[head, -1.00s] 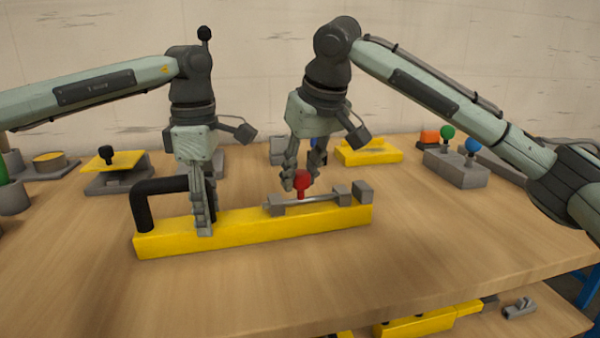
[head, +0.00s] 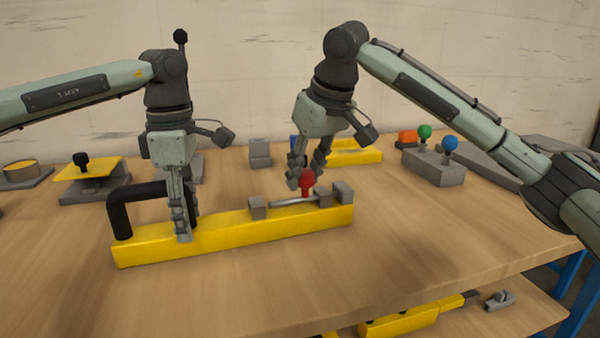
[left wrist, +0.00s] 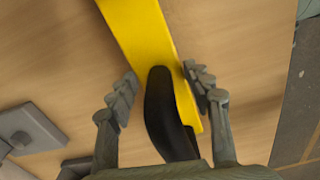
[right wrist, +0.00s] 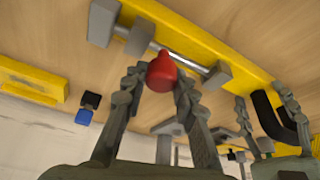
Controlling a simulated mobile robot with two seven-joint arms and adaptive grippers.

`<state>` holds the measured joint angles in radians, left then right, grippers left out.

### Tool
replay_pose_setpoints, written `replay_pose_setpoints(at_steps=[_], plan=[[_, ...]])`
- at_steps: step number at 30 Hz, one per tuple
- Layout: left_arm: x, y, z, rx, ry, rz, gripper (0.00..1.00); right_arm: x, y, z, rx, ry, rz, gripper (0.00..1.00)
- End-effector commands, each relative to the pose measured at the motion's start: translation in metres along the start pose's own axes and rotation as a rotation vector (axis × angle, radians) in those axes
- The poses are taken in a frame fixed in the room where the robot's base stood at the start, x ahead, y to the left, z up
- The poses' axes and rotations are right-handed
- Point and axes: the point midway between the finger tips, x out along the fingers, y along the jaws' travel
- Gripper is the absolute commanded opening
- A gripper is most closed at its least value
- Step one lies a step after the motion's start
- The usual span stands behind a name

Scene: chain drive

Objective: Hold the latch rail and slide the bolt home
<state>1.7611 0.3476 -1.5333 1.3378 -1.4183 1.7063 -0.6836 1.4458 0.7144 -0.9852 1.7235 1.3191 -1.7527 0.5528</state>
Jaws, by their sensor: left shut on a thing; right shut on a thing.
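The yellow latch rail (head: 235,236) lies on the table, with a black arched handle (head: 119,214) at its left end. My left gripper (head: 183,236) is shut on the handle near its right post; its fingers flank the black handle in the left wrist view (left wrist: 172,105). A grey bolt rod (head: 290,202) with a red knob (head: 307,180) lies along the rail's right half, between grey blocks (head: 257,208). My right gripper (head: 306,184) is shut on the red knob, which sits between its fingertips in the right wrist view (right wrist: 161,73).
Behind the rail are a yellow block (head: 355,156) and a grey base with green and blue knobs (head: 436,168). A yellow-topped fixture (head: 90,170) stands at the back left. The table in front of the rail is clear.

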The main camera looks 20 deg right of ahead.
Motion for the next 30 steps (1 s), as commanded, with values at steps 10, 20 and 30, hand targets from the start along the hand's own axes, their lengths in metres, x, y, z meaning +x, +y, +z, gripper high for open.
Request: replay_pose_setpoints(at_steps=[10,20,30], plan=[[0.001,-0.001,-0.003,0.004,0.007,-0.006,0.00,-0.001,0.004,-0.001,0.006,0.002,0.008,0.49],[0.001,-0.001,-0.002,0.003,0.005,-0.005,0.00,-0.020,0.002,-0.001,0.004,0.003,0.006,0.49],[0.001,-0.001,-0.001,0.003,0.004,-0.004,0.00,-0.091,0.003,-0.001,0.006,0.005,0.007,0.49]])
